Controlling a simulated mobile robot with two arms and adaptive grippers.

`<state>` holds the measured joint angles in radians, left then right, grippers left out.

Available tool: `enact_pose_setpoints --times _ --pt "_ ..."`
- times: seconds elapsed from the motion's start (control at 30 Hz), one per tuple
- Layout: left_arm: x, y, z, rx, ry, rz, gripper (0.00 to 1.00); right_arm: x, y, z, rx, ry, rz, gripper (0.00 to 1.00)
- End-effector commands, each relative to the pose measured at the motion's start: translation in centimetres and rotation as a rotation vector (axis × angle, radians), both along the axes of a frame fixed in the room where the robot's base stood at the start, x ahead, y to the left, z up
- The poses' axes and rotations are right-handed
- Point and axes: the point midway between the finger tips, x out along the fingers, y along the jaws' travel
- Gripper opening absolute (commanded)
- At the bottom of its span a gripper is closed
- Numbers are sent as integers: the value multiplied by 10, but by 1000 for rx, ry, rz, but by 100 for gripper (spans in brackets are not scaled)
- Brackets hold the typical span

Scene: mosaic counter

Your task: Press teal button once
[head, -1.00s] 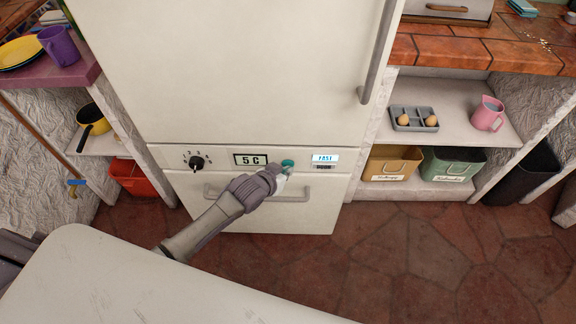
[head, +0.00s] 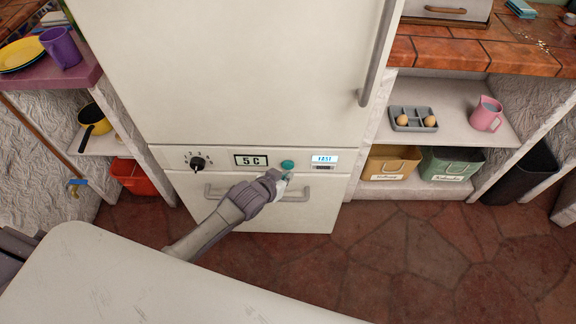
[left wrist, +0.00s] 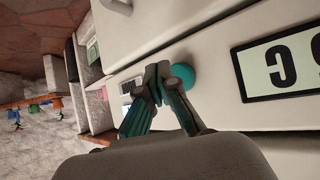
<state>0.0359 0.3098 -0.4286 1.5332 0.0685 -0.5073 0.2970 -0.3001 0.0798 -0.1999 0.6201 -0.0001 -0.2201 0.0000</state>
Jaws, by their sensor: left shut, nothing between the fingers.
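The teal button (head: 287,165) is a round knob on the white fridge's control strip, between the "5 C" display (head: 251,160) and a small lit display reading "FAST" (head: 324,158). It also shows in the left wrist view (left wrist: 188,76), partly hidden behind the fingers. My left gripper (head: 284,182) is shut and empty, just below the button in the head view. In the left wrist view its fingertips (left wrist: 165,72) overlap the button's edge; I cannot tell whether they touch it. My right gripper is not in view.
A black dial (head: 197,163) is at the left of the strip. The lower drawer handle (head: 225,192) runs behind my left arm. The red stone floor is clear.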

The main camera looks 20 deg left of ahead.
Motion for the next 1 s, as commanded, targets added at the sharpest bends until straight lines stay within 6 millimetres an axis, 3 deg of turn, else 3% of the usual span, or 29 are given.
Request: enact_pose_setpoints --times 0.53,1.0 --pt "-44 -13 2 -1 2 0 0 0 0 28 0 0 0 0" --pt "-48 -14 0 0 0 0 0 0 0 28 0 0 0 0"
